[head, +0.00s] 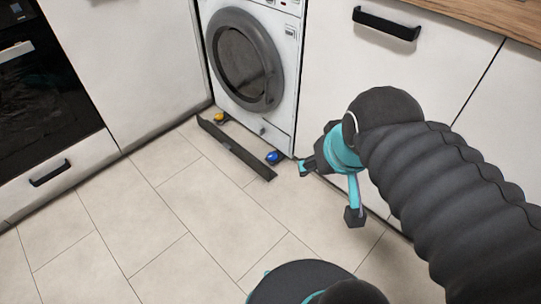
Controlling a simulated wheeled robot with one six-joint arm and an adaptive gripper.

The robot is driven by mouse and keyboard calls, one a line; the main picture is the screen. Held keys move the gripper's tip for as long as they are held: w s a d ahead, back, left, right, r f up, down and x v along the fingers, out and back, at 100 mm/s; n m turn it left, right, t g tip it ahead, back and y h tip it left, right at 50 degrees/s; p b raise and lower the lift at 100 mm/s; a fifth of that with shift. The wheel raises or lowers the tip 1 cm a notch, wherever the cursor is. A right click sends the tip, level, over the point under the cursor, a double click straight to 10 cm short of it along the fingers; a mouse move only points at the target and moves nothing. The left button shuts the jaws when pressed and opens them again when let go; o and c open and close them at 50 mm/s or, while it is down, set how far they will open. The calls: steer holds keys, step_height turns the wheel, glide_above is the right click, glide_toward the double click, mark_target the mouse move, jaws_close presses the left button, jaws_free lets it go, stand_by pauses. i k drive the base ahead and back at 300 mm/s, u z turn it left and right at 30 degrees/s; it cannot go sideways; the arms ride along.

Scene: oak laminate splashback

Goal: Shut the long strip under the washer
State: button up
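The white washer (275,100) stands in the cabinet row with its round dark door (243,60) closed. The long dark strip (235,149) lies out in front of the washer's base, low at the floor, with a gap between it and the washer. A yellow part (221,117) and a blue part (273,157) show in that gap, near its left and right ends. My gripper (331,190) is to the right of the strip's right end, apart from it. Its two fingers are spread, with nothing seen between them.
White cabinet fronts flank the washer; a drawer with a black handle (387,23) is at the right, under a wooden worktop (490,15). A dark oven (45,90) and a drawer with a black handle (50,173) are at the left. The tiled floor (180,235) before the strip is clear.

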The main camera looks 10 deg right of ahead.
mark_target(265, 171)
steer(key=k, duration=0.6)
steer(key=u, duration=0.9)
steer(key=i, duration=1.65)
steer(key=z, duration=0.35)
